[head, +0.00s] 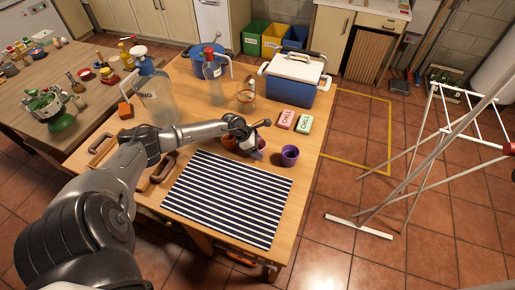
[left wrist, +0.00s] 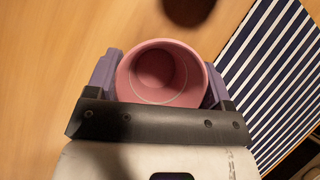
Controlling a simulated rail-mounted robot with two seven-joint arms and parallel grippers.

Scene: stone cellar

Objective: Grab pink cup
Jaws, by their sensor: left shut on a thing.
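The pink cup (left wrist: 160,75) sits between the two purple fingers of my left gripper (left wrist: 160,82) in the left wrist view, its open mouth facing the camera and its inside empty. The fingers are shut on its sides. In the head view my left gripper (head: 256,148) is over the wooden table, just behind the striped mat (head: 228,196); there it largely hides the cup. I cannot tell whether the cup touches the table. My right gripper is not in view.
A purple cup (head: 290,155) stands right of the gripper, and an orange-brown cup (head: 229,142) is close on its left. A blue cooler (head: 291,88) stands farther back. The striped mat is bare.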

